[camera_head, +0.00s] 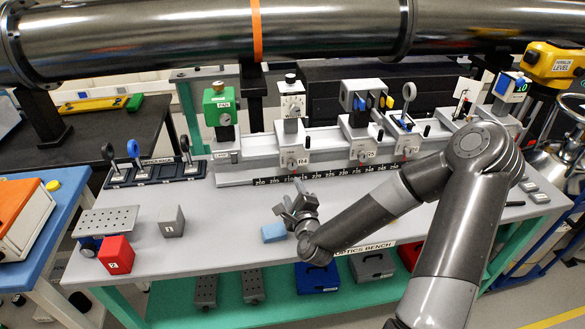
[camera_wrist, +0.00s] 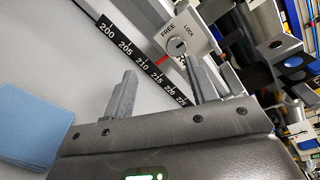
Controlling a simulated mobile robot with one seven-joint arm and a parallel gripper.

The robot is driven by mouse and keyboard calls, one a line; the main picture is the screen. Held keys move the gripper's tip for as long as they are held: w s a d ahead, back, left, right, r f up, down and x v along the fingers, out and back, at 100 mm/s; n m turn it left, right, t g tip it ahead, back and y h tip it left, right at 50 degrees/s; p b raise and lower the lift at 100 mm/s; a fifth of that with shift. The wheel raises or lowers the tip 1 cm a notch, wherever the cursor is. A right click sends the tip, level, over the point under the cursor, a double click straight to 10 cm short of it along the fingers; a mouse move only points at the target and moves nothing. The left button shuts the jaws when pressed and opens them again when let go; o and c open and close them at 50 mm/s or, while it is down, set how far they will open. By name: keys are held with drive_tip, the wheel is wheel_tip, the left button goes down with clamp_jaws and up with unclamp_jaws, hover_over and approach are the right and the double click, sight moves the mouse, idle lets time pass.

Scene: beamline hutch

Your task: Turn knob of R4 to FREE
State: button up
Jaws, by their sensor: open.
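The R4 carrier (camera_head: 294,160) stands on the rail of the optics bench, left of the R5 carrier, with a small knob low on its white front. In the wrist view the round metal knob (camera_wrist: 178,45) shows on the white plate (camera_wrist: 190,38), between the words FREE on the left and LOCK on the right. I cannot tell for sure which word the knob points to. My gripper (camera_head: 297,204) is open and empty in front of the rail. Its two fingers (camera_wrist: 163,85) point toward the plate, apart from the knob; the right finger partly covers the plate's label.
A black number scale (camera_wrist: 145,68) runs along the rail front. Neighbouring carriers R5 (camera_head: 362,148) and one further right stand close by. A large metal pipe (camera_head: 200,38) crosses above the bench.

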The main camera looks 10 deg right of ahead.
sight(292, 166)
drive_tip(key=w+m, duration=0.1)
drive_tip(key=w, duration=0.2)
drive_tip(key=w+d+h, duration=0.1)
drive_tip(key=w, duration=0.3)
drive_tip(key=w+m, duration=0.1)
drive_tip(key=w, duration=0.3)
drive_tip(key=shift+d+r+m+t, duration=0.3)
drive_tip(key=shift+r+t, duration=0.1)
drive_tip(key=shift+c, duration=0.3)
drive_tip(key=c, duration=0.9)
